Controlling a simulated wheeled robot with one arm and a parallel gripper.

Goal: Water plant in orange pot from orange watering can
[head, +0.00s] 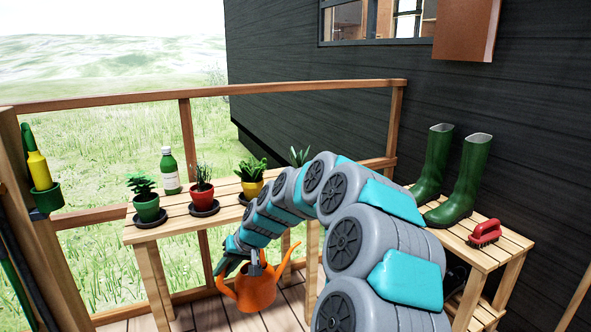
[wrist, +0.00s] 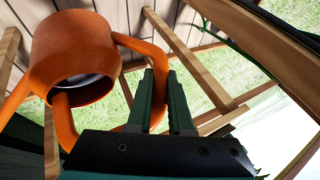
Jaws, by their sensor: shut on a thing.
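The orange watering can (head: 256,292) hangs in my gripper (head: 250,263) in front of the wooden table, below its top. In the wrist view the can's open round body (wrist: 78,48) fills the upper left, and my gripper's dark green fingers (wrist: 160,82) are shut on its handle (wrist: 150,50). The spout points up and to the right in the head view. The orange-red pot (head: 204,197) with a spiky plant (head: 201,174) stands upright on a dark saucer on the table, up and left of the can. The can is apart from the pot.
The slatted table (head: 175,222) also holds a green pot (head: 147,208), a white-green bottle (head: 169,172) and a yellow pot (head: 251,189). Another plant (head: 300,156) is partly behind my arm. Green boots (head: 463,180) and a red brush (head: 486,233) stand on a right bench.

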